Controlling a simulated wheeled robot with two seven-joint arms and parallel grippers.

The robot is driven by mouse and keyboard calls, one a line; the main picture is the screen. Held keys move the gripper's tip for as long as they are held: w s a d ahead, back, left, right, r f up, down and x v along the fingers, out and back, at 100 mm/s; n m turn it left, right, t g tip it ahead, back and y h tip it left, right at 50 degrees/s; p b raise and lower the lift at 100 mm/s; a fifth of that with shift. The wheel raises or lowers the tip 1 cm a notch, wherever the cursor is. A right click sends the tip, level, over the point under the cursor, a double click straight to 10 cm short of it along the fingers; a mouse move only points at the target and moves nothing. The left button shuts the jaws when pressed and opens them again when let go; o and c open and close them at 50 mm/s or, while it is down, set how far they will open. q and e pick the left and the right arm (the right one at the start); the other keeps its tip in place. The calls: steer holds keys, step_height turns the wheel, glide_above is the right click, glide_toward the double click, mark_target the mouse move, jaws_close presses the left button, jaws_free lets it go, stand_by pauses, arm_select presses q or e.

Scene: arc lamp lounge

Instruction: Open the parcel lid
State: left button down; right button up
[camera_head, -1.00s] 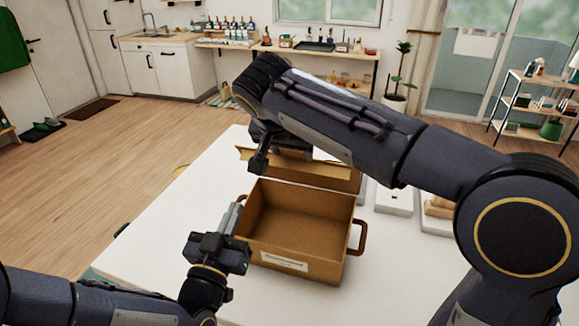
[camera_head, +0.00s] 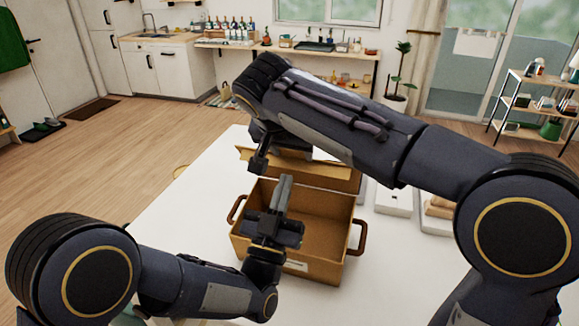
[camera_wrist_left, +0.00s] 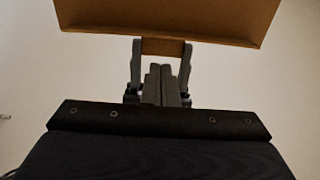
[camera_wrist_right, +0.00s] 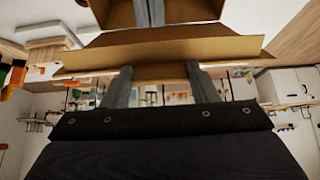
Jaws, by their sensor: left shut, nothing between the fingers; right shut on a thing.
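The brown parcel (camera_head: 318,266) stands open-topped on a white table, with a handle at each side and a label on its front. Its lid (camera_head: 315,174) is raised at the far side, partly hidden by my right arm. My right gripper (camera_head: 259,162) is at the lid's left part, and in the right wrist view its spread fingers clasp a strip of the lid (camera_wrist_right: 160,50). My left gripper (camera_head: 283,182) is shut and empty, over the parcel's opening in the head view, hiding part of its inside. Its closed fingers show in the left wrist view (camera_wrist_left: 160,80).
The white table (camera_head: 165,220) has free room left of the parcel. A pale block (camera_head: 394,202) and a tray with wooden pieces (camera_head: 438,208) lie to the right. My right arm spans above the table's far part.

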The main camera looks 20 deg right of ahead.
mark_target(293, 152)
arm_select(q)
steer(key=shift+x, duration=2.35)
steer(key=shift+w+d+r, duration=0.25)
steer(key=shift+w+r, duration=0.2)
arm_select(e)
steer(key=shift+a, duration=0.1)
steer(key=shift+s+a+f, duration=0.1)
steer(key=o, duration=1.3)
steer(key=shift+o, duration=0.5)
